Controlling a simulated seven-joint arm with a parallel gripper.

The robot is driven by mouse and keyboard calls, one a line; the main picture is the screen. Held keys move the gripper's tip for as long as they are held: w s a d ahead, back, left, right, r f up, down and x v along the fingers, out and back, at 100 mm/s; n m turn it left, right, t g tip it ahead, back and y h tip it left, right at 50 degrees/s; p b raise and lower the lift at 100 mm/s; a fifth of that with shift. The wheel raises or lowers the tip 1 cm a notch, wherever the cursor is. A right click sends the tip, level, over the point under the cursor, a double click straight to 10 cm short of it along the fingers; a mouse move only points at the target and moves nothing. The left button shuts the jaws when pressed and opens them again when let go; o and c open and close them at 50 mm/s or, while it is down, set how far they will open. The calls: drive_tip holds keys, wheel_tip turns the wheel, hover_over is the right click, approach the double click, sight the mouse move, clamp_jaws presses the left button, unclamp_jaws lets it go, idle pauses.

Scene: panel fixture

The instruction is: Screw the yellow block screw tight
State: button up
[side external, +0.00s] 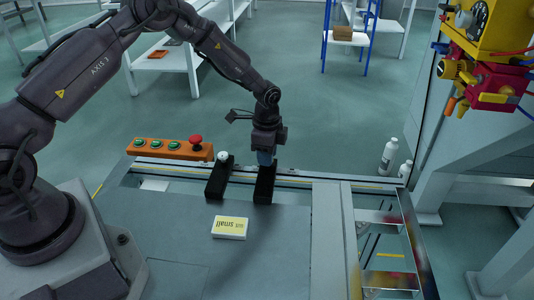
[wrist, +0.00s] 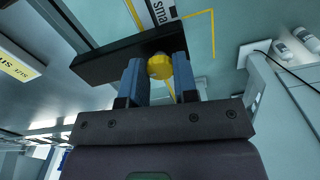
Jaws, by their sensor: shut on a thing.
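The yellow block screw (wrist: 159,66) shows in the wrist view as a round yellow knob at the black block (wrist: 115,58). My gripper (wrist: 159,72) has one blue finger on each side of the knob and is shut on it. In the side view my gripper (side external: 265,161) points down at the far end of the right black block (side external: 264,187). The fingers hide the yellow screw in that view. How deep the screw sits cannot be told.
A second black block (side external: 217,182) with a whitish knob (side external: 223,155) stands close to the left. An orange button box (side external: 170,149) with a red button (side external: 196,138) is further left. A "small" sign (side external: 230,227) lies in front; bare table surrounds it.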

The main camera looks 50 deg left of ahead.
idle(0.3)
drive_tip(key=o, duration=0.9)
wheel_tip(320, 180, up, 13)
drive_tip(key=shift+r, duration=0.1)
idle(0.4)
